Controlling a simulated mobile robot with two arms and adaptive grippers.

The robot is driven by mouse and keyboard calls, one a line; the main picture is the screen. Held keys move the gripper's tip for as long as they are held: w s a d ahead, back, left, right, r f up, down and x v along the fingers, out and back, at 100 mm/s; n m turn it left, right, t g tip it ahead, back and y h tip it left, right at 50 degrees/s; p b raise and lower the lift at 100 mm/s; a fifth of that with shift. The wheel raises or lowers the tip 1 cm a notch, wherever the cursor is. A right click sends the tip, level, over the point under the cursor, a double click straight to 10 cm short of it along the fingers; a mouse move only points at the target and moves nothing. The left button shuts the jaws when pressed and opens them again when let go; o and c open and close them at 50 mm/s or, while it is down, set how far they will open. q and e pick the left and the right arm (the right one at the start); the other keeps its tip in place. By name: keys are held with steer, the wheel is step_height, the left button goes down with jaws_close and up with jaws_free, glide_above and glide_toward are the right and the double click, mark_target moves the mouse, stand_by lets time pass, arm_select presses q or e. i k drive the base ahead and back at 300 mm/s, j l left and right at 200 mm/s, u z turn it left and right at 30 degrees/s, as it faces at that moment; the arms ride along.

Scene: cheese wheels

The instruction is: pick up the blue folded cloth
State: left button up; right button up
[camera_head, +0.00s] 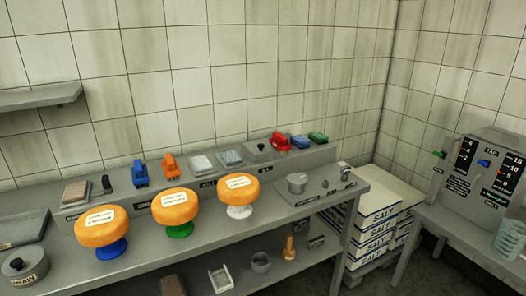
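Nothing covers the blue cloth from this viewpoint. Neither my left nor my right gripper shows in the head view.
Three orange cheese wheels (175,206) on coloured stands are in front of the ledge. Blue (139,173), orange (170,167), red (279,142) and green (317,137) items share the ledge. Salt boxes (372,250) are stacked right of the bench (262,218).

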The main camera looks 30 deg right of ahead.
mark_target(300, 142)
steer(key=l, duration=0.5)
steer(key=k+l+u, duration=0.15)
steer(key=l, duration=0.85)
steer(key=k+l+u, duration=0.1)
steer(key=l, duration=0.4)
